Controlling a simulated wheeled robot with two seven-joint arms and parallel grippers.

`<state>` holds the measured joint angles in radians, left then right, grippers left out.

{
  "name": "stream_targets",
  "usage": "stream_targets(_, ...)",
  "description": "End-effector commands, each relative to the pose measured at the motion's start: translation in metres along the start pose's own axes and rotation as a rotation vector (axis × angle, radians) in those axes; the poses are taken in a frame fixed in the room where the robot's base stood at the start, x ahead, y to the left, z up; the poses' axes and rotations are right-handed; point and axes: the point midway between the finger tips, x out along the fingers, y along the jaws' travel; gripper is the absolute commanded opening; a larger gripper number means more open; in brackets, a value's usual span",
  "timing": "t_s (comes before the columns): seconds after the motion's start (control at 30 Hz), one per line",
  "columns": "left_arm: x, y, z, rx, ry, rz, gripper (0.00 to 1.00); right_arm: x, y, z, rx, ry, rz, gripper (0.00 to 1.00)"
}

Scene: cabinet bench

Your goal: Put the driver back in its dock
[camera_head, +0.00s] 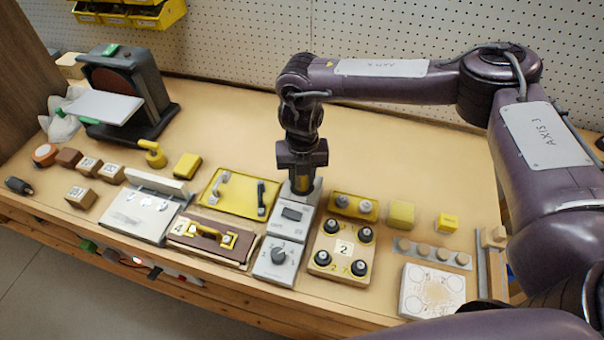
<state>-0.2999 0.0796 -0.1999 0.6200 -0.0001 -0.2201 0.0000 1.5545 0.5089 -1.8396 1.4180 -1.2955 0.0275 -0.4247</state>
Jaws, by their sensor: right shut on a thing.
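My right gripper (302,180) points down over the back end of a grey unit (292,213) in the middle of the bench. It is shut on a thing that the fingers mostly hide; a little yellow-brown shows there. I cannot tell for sure that this is the driver, or whether it is seated in the unit or above it. The grey unit has a dark switch on its top, and a grey box with a dark knob (278,255) stands in front of it. I cannot make out for sure which thing is the dock. My left gripper is not in view.
A yellow tray (233,190) and a case with a yellow handle (212,238) are left of the unit. A block with several black knobs (341,247) is close on the right. A grinder-like machine (125,90) stands at back left. The bench behind is clear.

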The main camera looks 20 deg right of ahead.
Motion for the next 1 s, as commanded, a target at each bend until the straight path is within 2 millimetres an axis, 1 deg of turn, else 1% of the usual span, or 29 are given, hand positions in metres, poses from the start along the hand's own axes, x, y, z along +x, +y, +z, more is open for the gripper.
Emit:
stream_targets(0.97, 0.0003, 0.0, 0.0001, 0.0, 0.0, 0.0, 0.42, 0.0028, 0.0002, 0.0001, 0.0, 0.0, 0.001, 0.1)
stream_targets(1.0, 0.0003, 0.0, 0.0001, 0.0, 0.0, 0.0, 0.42, 0.0029, 0.0002, 0.0001, 0.0, 0.0, 0.001, 0.35)
